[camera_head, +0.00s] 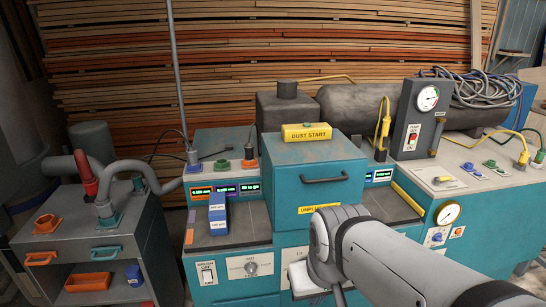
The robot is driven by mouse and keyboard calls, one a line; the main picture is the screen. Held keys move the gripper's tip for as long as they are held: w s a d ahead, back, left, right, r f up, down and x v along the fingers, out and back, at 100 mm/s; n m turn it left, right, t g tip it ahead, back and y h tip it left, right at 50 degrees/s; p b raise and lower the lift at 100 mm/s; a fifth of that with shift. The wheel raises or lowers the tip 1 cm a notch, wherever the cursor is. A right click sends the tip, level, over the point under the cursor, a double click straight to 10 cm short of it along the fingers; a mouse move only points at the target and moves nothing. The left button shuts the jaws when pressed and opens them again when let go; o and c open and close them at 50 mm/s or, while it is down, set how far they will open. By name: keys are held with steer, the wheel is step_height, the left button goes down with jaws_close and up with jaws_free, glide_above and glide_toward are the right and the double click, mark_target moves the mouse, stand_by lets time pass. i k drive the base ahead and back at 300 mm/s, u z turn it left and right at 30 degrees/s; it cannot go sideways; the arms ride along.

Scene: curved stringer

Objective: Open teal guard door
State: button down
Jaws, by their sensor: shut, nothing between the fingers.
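The teal guard door (300,190) is the front of a box-shaped housing in the middle of the machine. It looks closed, with a dark bar handle across its upper part. A yellow label shows at its lower edge, partly covered by my arm. My grey arm comes in from the lower right, and its rounded wrist is just below and right of the door in the picture. My gripper's fingers cannot be made out; the wrist and the picture's lower edge hide that area. I see no contact with the handle.
A yellow "DUST START" block (307,132) sits on top of the housing. A blue and white box (218,214) stands on the dark ledge to the left. A grey cart (88,245) with a hose is at the far left. A gauge panel (417,115) stands at the right.

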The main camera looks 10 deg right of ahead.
mark_target(299, 190)
steer(key=z, duration=0.1)
steer(key=i, duration=0.9)
steer(key=z, duration=0.55)
